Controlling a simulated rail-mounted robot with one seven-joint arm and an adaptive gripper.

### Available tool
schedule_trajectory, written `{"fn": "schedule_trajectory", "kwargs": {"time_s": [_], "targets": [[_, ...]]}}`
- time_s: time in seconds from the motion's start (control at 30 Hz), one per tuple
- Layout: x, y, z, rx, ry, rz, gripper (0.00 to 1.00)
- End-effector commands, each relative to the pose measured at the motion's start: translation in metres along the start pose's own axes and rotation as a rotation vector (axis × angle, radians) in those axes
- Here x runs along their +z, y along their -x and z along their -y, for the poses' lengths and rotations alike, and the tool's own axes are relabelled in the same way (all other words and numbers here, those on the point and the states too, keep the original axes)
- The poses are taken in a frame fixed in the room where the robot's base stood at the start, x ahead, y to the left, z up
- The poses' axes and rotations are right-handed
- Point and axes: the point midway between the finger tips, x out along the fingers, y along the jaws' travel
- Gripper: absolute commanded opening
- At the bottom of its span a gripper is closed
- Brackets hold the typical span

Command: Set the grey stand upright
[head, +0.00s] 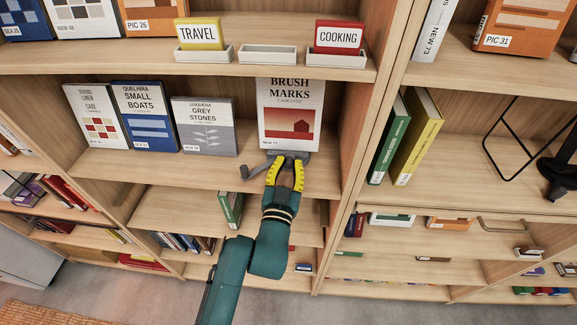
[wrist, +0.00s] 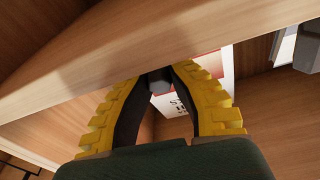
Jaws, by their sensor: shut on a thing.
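The grey stand (head: 256,171) is on the middle shelf, at the foot of the upright Brush Marks book (head: 291,108). Part of the stand is hidden by my gripper, and I cannot tell whether it is upright or tilted. My gripper (head: 286,160), with yellow-backed fingers, reaches in from the front and is shut on a grey part of the stand. In the wrist view a dark grey piece (wrist: 159,80) sits between the fingertips (wrist: 157,76). The book's lower part shows behind it.
The books Grey Stones (head: 205,126), Small Boats (head: 150,115) and one more stand to the left. A wooden upright (head: 352,130) bounds the shelf on the right. The upper shelf holds Travel (head: 199,34) and Cooking (head: 338,37) blocks in trays. The shelf's front edge crosses close in the wrist view.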

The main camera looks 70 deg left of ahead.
Motion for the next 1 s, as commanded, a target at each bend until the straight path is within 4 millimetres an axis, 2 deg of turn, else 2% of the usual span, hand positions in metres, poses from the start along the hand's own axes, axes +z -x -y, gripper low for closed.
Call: {"fn": "schedule_trajectory", "kwargs": {"time_s": [0.03,0.07,0.2,0.57,0.67,0.9,1.0], "targets": [[-0.002,-0.001,0.000,0.000,0.000,-0.004,0.00],[-0.002,-0.001,0.000,0.000,0.000,-0.004,0.24],[-0.002,-0.001,0.000,0.000,0.000,-0.004,0.51],[0.000,0.005,0.000,0.000,0.000,0.000,0.51],[0.001,0.021,0.000,0.001,-0.001,0.002,0.51],[0.000,0.081,-0.001,0.003,-0.001,0.000,0.51],[-0.001,0.101,-0.001,0.002,-0.002,-0.001,0.51]]}}
